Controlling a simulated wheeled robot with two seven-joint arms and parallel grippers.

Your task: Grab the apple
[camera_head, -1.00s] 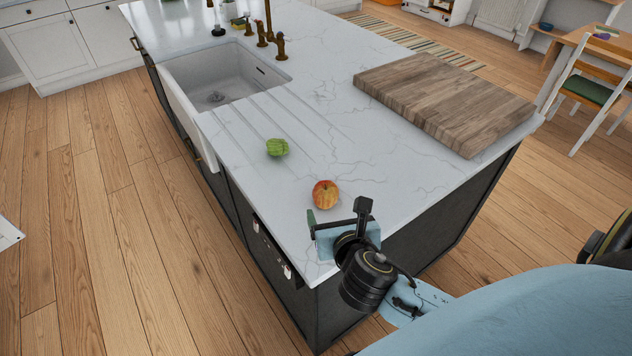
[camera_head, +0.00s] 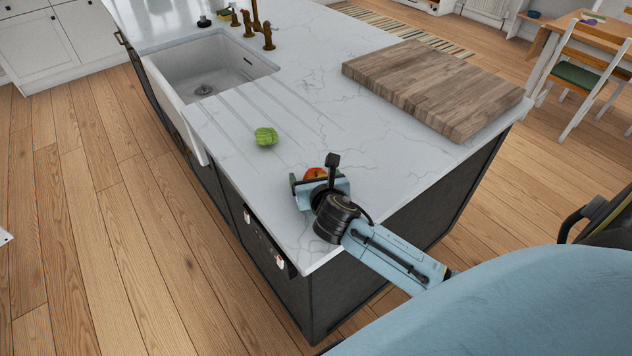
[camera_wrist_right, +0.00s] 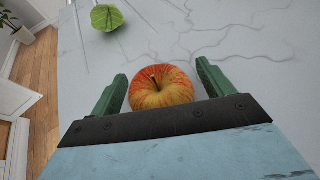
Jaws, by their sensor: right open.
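The red and yellow apple (camera_head: 316,174) rests on the white marble counter, partly hidden behind my right gripper in the head view. In the right wrist view the apple (camera_wrist_right: 161,87) sits between the two green fingers, near the gripper's dark crossbar. My right gripper (camera_head: 316,178) is open, with a finger on either side of the apple. In the wrist view a small gap shows between the apple and each finger of the right gripper (camera_wrist_right: 160,80). My left gripper is not in view.
A green vegetable (camera_head: 265,136) lies on the counter beyond the apple; it also shows in the wrist view (camera_wrist_right: 106,17). A thick wooden board (camera_head: 435,88) lies at the counter's right. A sink (camera_head: 205,75) is at the back left. Bare counter (camera_head: 330,120) lies between them.

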